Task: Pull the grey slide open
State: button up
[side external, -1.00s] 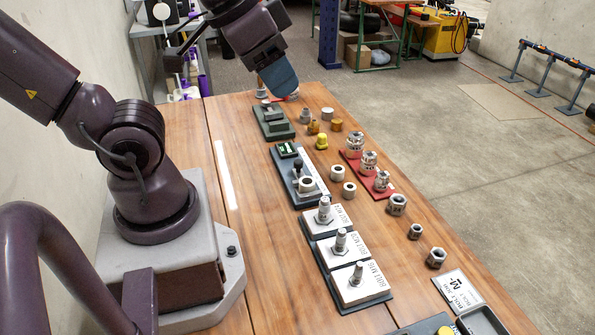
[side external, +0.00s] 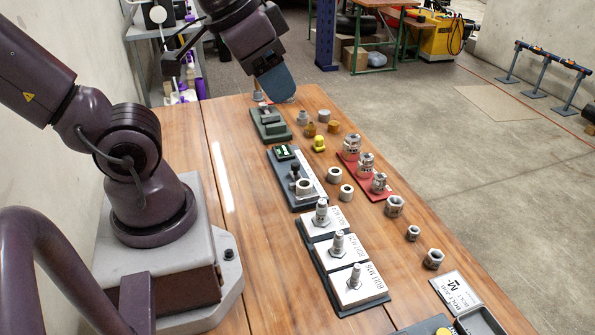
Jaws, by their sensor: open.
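The likely grey slide (side external: 270,115) is a small grey block on a green base (side external: 275,136) at the far end of the wooden table. It is too small to tell how far it stands open. My gripper (side external: 279,88) points down just beyond and above this green base, apart from the grey block. The gripper is open; its blue-grey fingers show almost edge-on, with nothing visibly held. Its fingertips overlap a small pale item and a bit of red at the table's far edge, partly hiding them.
A dark fixture (side external: 294,203) with a black-knobbed lever, bolt plates (side external: 352,288) and a red rack (side external: 352,170) stand nearer. The left tabletop (side external: 240,220) is mostly clear.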

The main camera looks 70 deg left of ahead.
jog(key=w+a+f+n+g, duration=0.4)
jog(key=w+a+f, duration=0.1)
jog(key=a+f, duration=0.35)
jog(key=n+g, duration=0.1)
jog(key=n, duration=0.4)
send_over(295, 163)
notch_tip(295, 163, down, 9)
notch_tip(295, 163, down, 13)
jog(key=shift+d+r, duration=0.1)
